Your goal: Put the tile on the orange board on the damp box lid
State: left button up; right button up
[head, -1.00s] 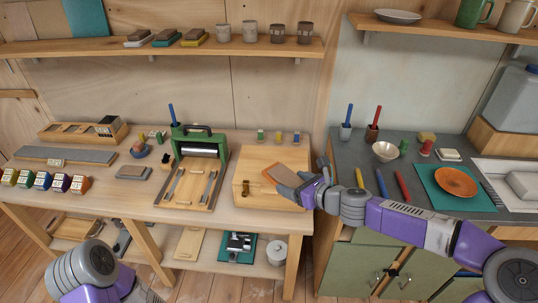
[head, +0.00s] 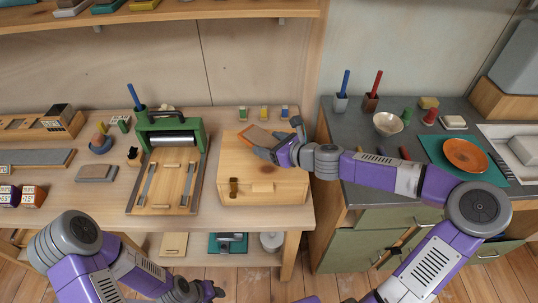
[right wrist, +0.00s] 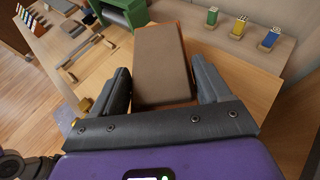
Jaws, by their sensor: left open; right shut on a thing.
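A flat brown tile with an orange edge (head: 256,134) is between the fingers of my right gripper (head: 277,139). In the right wrist view the tile (right wrist: 162,58) lies between the two dark fingers, which are shut on it. It is over the top of the pale wooden damp box (head: 240,165); I cannot tell whether it touches the lid. The lid also shows in the right wrist view (right wrist: 243,95). A round orange board (head: 465,155) lies on a green mat at the right with nothing on it. My left gripper (head: 207,290) is low at the bottom edge, open and empty.
A green press (head: 170,132) stands left of the box. The bench strip in front of the box is clear.

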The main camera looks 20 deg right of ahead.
notch_tip(320, 180, down, 4)
jog(key=shift+r+b, duration=0.1)
jog(key=shift+b, duration=0.8)
jog(key=o, duration=1.2)
jog(key=p+v, duration=0.5)
jog(key=v, duration=0.7)
